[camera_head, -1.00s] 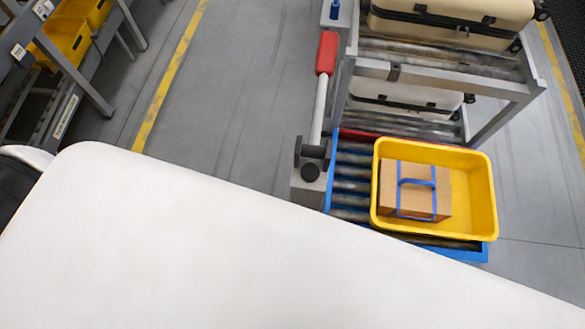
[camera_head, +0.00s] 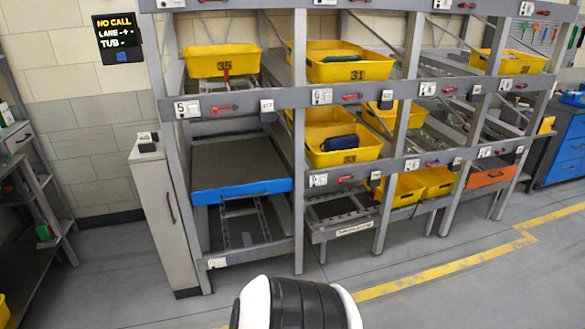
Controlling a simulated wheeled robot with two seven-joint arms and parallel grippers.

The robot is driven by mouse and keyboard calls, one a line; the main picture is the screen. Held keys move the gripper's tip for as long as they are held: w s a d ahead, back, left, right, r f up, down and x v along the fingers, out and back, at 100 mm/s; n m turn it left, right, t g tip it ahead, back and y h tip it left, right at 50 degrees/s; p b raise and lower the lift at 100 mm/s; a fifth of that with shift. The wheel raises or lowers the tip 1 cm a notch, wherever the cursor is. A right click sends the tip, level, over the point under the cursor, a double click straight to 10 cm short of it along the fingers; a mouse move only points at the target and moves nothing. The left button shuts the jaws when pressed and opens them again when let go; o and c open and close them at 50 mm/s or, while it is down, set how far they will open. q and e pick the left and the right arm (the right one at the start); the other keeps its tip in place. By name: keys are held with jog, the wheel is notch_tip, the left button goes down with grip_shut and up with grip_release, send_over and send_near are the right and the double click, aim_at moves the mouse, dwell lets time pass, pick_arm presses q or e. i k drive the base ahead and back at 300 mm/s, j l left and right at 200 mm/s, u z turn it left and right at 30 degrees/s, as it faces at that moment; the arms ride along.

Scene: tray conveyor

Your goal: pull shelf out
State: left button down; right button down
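A grey rack with several lanes fills the middle of the head view. A grey shelf with a blue front edge (camera_head: 240,191) sits in its lower left bay, below the lane marked 5. An orange-fronted shelf (camera_head: 490,176) shows at the lower right of the rack. A white and black part of my own arm shows at the bottom middle, well short of the rack. Neither gripper is in view.
A narrow grey cabinet (camera_head: 165,215) stands left of the blue-edged shelf. A sign (camera_head: 118,38) reads "NO CALL". The floor before the rack is clear.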

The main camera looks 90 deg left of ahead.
aim_at(229, 168)
jog(key=k+u, duration=0.2)
jog(key=u, duration=0.2)
jog(key=k+j+u, duration=0.1)
jog(key=u, duration=0.3)
jog(key=k+j+u, duration=0.15)
jog(key=k+u, duration=0.25)
jog(key=i+u, duration=0.1)
jog(key=u, duration=1.6)
jog(key=i+u, duration=0.15)
jog(key=i, duration=0.45)
jog(key=i+l+u, duration=0.15)
jog(key=i, duration=0.45)
jog(key=i+l+u, duration=0.1)
jog(key=i+l, duration=0.15)
jog(key=i, duration=0.35)
